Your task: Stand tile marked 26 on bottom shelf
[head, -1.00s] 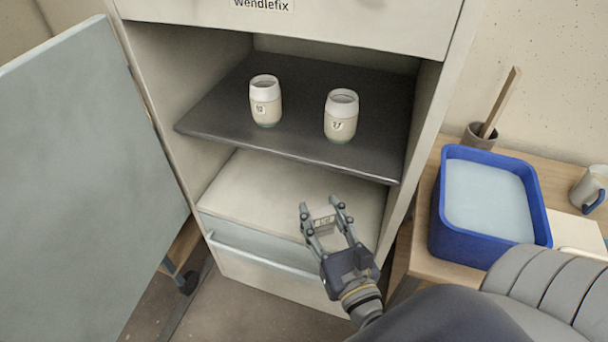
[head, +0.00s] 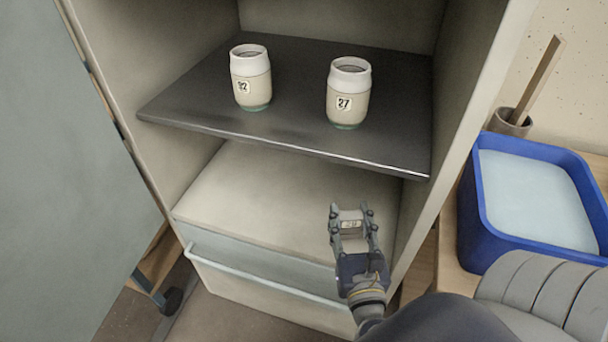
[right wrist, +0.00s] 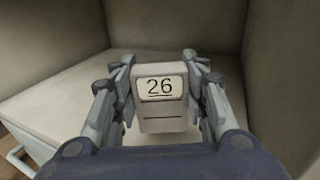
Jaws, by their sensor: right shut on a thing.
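The tile marked 26 (right wrist: 160,112) is a small pale tile with a black-edged number label, seen face-on in the right wrist view. My right gripper (right wrist: 162,95) is shut on it, one finger on each side. In the head view the tile (head: 350,216) is held in the right gripper (head: 352,222) at the front right of the bottom shelf (head: 270,195), a pale bare surface under the dark upper shelf. I cannot tell whether the tile touches the shelf. My left gripper is not in view.
The dark upper shelf (head: 290,140) overhangs the bottom shelf and holds a jar marked 32 (head: 250,85) and a jar marked 27 (head: 347,103). The open door (head: 70,190) is at left. A blue tub (head: 475,200) stands at right outside the cabinet.

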